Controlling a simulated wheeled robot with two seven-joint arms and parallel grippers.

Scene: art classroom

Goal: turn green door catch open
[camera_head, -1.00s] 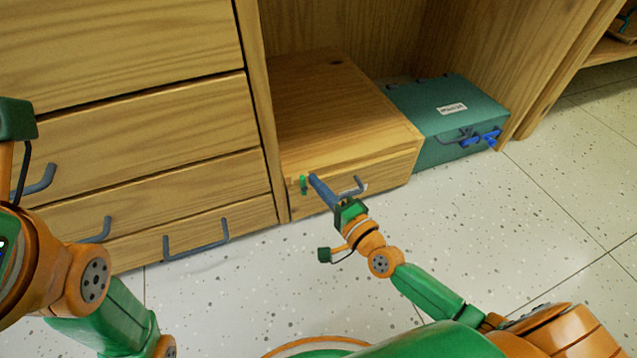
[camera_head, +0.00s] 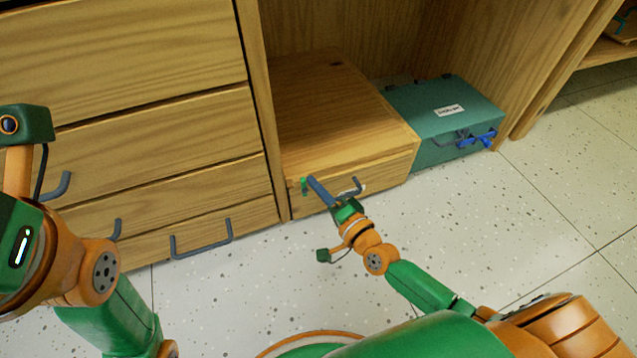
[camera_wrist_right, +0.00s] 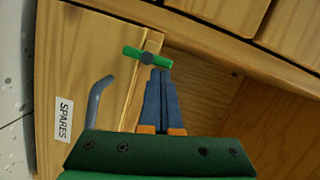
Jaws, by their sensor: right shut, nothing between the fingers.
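The green door catch (camera_head: 304,185) sits at the upper left of the front of a low wooden box (camera_head: 345,92). In the right wrist view the catch (camera_wrist_right: 134,52) is a short green bar on a grey pivot, lying crosswise and slightly tilted. My right gripper (camera_head: 311,181) is shut and empty. Its blue-grey fingertips show in the right wrist view (camera_wrist_right: 160,72) right at the catch's pivot and right half; I cannot tell if they touch. The door looks closed. My left arm shows at the left edge, its fingers out of frame.
A grey handle (camera_wrist_right: 98,100) and a SPARES label (camera_wrist_right: 64,119) are on the box front beside the catch. A teal case (camera_head: 440,118) with a blue catch stands to the right. Drawers with grey handles (camera_head: 202,245) are at the left. The speckled floor in front is clear.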

